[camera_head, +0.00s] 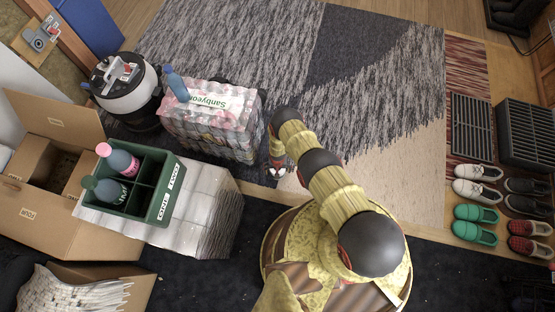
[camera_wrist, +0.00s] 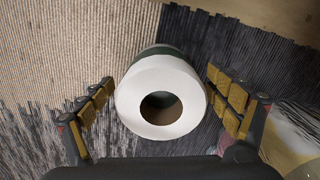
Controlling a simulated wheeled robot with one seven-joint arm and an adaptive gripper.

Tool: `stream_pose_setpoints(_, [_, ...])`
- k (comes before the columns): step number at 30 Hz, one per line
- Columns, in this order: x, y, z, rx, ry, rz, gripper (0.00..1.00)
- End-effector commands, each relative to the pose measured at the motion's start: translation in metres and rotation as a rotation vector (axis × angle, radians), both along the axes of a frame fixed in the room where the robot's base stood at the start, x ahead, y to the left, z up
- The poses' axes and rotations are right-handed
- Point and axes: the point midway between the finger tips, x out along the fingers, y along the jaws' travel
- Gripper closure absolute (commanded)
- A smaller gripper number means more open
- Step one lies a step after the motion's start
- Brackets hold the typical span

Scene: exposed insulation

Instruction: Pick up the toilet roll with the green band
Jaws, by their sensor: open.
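The toilet roll (camera_wrist: 135,90) is white, with a dark green band (camera_wrist: 158,50) showing at its far edge in the wrist view. Its end with the round hole faces the wrist camera. My gripper (camera_wrist: 160,88) is open, with one yellow-padded finger on each side of the roll. The roll sits between the fingers, with a small gap visible on both sides. In the head view, my gripper (camera_head: 278,166) points down beside the bottle pack, and I cannot make out the roll there.
A wrapped bottle pack (camera_head: 225,135) with a blue bottle (camera_head: 176,84) on top stands just left of my gripper. A green crate (camera_head: 160,205) with two bottles is further left. Shoes (camera_head: 478,192) and black grates line the right. The rug (camera_head: 370,110) beyond is clear.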

Motion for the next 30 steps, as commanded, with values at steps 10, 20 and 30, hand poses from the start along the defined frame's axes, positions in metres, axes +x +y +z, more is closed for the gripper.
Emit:
stream_pose_setpoints(10, [0.0025, 0.0009, -0.0109, 0.001, -0.003, 0.000, 0.11])
stream_pose_setpoints(20, [0.0022, 0.0008, -0.0109, 0.001, -0.002, 0.000, 0.27])
stream_pose_setpoints(30, [0.0022, 0.0007, -0.0110, 0.001, -0.002, 0.000, 0.47])
